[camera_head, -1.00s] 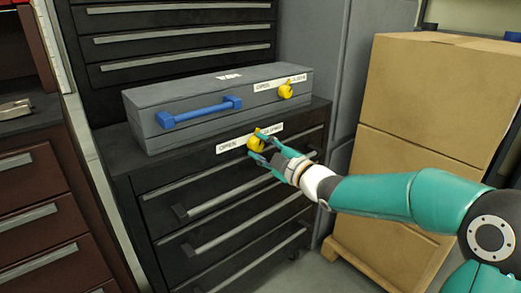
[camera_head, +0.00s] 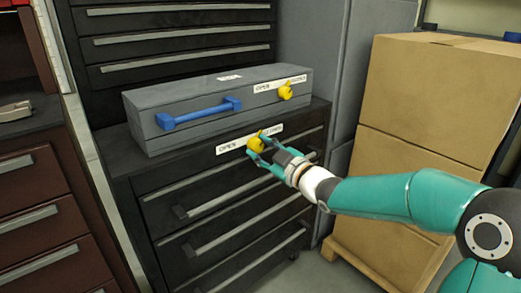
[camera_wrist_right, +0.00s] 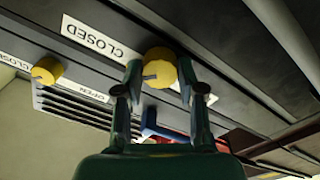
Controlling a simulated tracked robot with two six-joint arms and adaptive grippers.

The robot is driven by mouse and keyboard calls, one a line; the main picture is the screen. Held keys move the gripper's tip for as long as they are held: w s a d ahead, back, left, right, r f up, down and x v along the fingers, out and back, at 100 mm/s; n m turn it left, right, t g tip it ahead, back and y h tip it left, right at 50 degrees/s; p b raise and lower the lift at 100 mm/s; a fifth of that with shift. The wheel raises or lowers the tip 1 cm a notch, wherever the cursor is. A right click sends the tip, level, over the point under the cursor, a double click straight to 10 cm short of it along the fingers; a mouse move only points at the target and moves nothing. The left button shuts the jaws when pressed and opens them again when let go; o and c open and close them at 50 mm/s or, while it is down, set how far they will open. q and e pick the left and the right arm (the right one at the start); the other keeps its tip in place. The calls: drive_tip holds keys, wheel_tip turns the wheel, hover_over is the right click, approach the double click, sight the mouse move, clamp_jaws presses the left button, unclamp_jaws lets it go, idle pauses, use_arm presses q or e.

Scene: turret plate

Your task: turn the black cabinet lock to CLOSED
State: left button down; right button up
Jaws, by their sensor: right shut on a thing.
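The black cabinet (camera_head: 200,187) has a yellow lock knob (camera_head: 256,143) at its top front edge. A white label strip lies behind the knob, with OPEN (camera_head: 229,146) on the left and CLOSED on the right, partly covered by the knob and fingers. My right gripper (camera_head: 259,147) reaches in from the right and is shut on this knob. In the right wrist view the knob (camera_wrist_right: 160,66) sits between the two fingertips, and the CLOSED label (camera_wrist_right: 92,38) appears upside down beside it. Which word the knob points at is hard to tell. My left gripper is out of view.
A grey case (camera_head: 215,105) with a blue handle (camera_head: 198,113) and its own yellow knob (camera_head: 285,92) lies on the cabinet, just above my gripper. Cardboard boxes (camera_head: 420,110) stand to the right, near my forearm. A brown drawer unit (camera_head: 35,200) stands at left.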

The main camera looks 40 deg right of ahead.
drive_tip(key=shift+f, duration=0.35)
drive_tip(key=o, duration=1.1)
drive_tip(key=shift+c, duration=0.2)
drive_tip(key=shift+o, duration=0.4)
drive_tip(key=shift+r, duration=0.2)
drive_tip(key=shift+s, duration=0.15)
drive_tip(key=s+d, duration=0.1)
drive_tip(key=s, duration=1)
drive_tip(key=shift+s+f, duration=0.2)
drive_tip(key=shift+s, duration=0.15)
